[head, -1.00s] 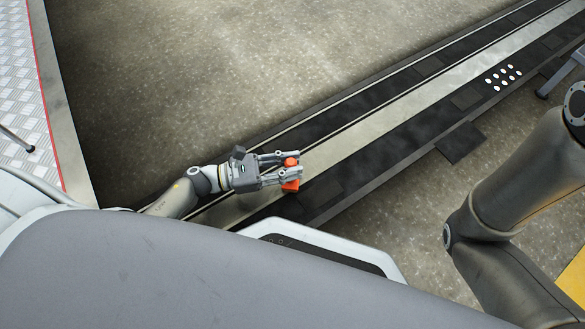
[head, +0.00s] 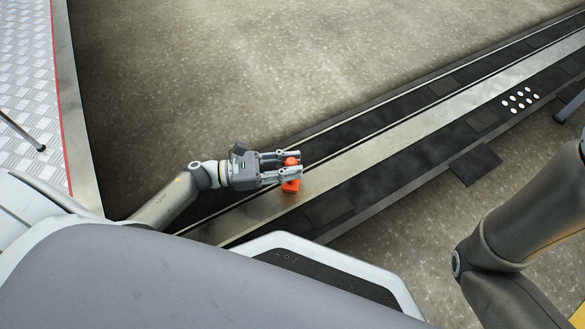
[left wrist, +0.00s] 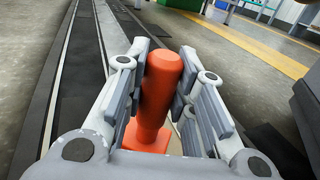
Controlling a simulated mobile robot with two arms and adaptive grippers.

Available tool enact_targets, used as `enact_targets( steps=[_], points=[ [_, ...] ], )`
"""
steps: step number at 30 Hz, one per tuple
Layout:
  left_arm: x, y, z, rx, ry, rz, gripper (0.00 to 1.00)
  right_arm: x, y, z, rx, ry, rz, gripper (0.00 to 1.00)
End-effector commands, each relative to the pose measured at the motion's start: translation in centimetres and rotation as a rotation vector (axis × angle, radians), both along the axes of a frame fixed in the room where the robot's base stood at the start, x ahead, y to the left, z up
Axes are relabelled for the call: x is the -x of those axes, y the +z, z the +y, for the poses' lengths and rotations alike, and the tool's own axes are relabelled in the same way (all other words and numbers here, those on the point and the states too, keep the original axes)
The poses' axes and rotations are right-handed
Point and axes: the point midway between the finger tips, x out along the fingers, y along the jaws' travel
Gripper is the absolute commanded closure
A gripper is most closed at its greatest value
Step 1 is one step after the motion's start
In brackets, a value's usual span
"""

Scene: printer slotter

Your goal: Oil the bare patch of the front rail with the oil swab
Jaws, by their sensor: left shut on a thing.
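The oil swab, an orange tool with a round handle and a square foot, is in my left gripper (head: 282,168). The swab (head: 291,185) is over the pale metal strip of the front rail (head: 370,152). In the left wrist view, the swab (left wrist: 161,88) stands upright between the two fingers, which are shut on its handle. Whether its foot touches the rail is hard to tell. The bare patch cannot be told apart from the rest of the pale strip. Of my right arm only links show at the right; its gripper is out of view.
Dark bands run along both sides of the pale strip. A dark plate (head: 475,164) juts from the rail's near side, and a cluster of white dots (head: 520,100) lies farther along. A tread-plate platform (head: 28,85) is at left. The concrete floor beyond the rail is clear.

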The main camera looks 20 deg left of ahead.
Motion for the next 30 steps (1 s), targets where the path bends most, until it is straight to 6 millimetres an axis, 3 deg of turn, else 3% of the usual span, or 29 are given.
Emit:
enact_targets(
  steps=[10,22,30],
  points=[
    [-1.0,-0.2,1.4,-0.004,0.002,0.000,1.00,0.0,-0.5,0.0,0.000,0.000,0.000,0.60],
    [0.6,0.0,2.6,-0.004,0.002,0.003,1.00,0.0,-0.3,0.0,0.000,0.000,0.000,0.60],
    [1.2,0.2,1.7,-0.003,0.000,0.001,1.00,0.0,0.2,0.0,0.000,0.000,0.000,0.60]
  ],
)
